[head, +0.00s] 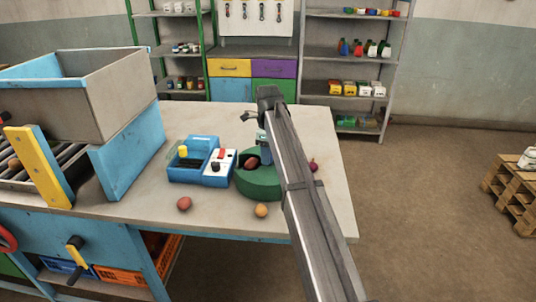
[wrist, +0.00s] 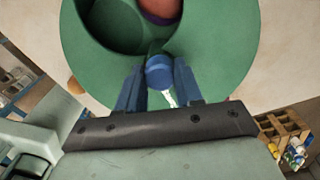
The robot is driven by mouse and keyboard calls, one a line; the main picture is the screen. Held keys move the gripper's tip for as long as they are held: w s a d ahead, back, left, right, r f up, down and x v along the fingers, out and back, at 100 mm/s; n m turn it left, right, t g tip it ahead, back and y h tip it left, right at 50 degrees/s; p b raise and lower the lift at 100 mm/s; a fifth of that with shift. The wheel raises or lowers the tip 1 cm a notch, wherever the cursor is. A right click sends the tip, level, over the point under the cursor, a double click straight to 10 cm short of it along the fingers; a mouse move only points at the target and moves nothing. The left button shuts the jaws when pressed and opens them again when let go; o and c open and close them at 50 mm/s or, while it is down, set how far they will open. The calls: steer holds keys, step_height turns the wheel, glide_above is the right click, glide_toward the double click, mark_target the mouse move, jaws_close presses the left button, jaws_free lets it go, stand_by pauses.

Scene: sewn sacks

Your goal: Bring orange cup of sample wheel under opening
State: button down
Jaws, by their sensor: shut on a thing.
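A green round sample wheel (head: 259,187) stands on the table, right of the blue box. It fills the upper part of the wrist view (wrist: 225,45), with a dark hollow cup (wrist: 115,25) in its top. A reddish round piece (wrist: 160,8) lies in a hollow at the picture's top edge; it also shows in the head view (head: 251,162). My gripper (wrist: 159,82) is shut on a blue knob (wrist: 158,70) on the wheel. In the head view my arm hides part of the wheel. I cannot make out an orange cup or the opening.
A blue box with a yellow knob and a white panel (head: 203,162) stands close left of the wheel. A brown potato (head: 184,203) and a yellowish one (head: 261,210) lie near the table's front edge. A grey bin (head: 115,95) stands at the left.

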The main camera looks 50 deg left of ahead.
steer(key=shift+m, duration=4.9)
steer(key=c, duration=0.7)
jaws_free()
steer(key=shift+c, duration=0.2)
steer(key=shift+r, duration=0.15)
step_height(320, 180, up, 14)
steer(key=shift+f, duration=0.2)
